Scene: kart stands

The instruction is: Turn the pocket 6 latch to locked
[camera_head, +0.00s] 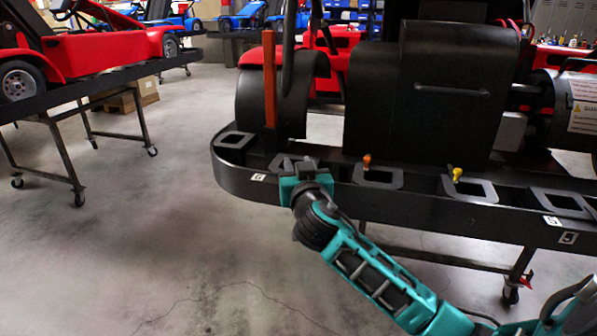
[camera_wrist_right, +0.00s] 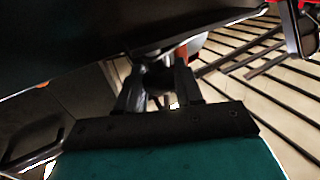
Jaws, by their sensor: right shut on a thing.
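My right gripper (camera_head: 302,168) reaches up to the front rail of the black kart stand (camera_head: 420,206), just right of the white label 6 (camera_head: 258,177). In the wrist view its two dark fingers (camera_wrist_right: 158,88) are closed around a small dark part (camera_wrist_right: 156,76) under the black rail. The fingers and wrist hide most of the pocket 6 latch in the head view, so I cannot tell which way it points. My left gripper is not in view.
An orange latch (camera_head: 367,161) and a yellow latch (camera_head: 457,174) stand by pockets farther right. An upright orange bar (camera_head: 270,80) rises behind my gripper. A red kart (camera_head: 90,45) is on another stand at left. Open floor (camera_head: 150,230) lies in front.

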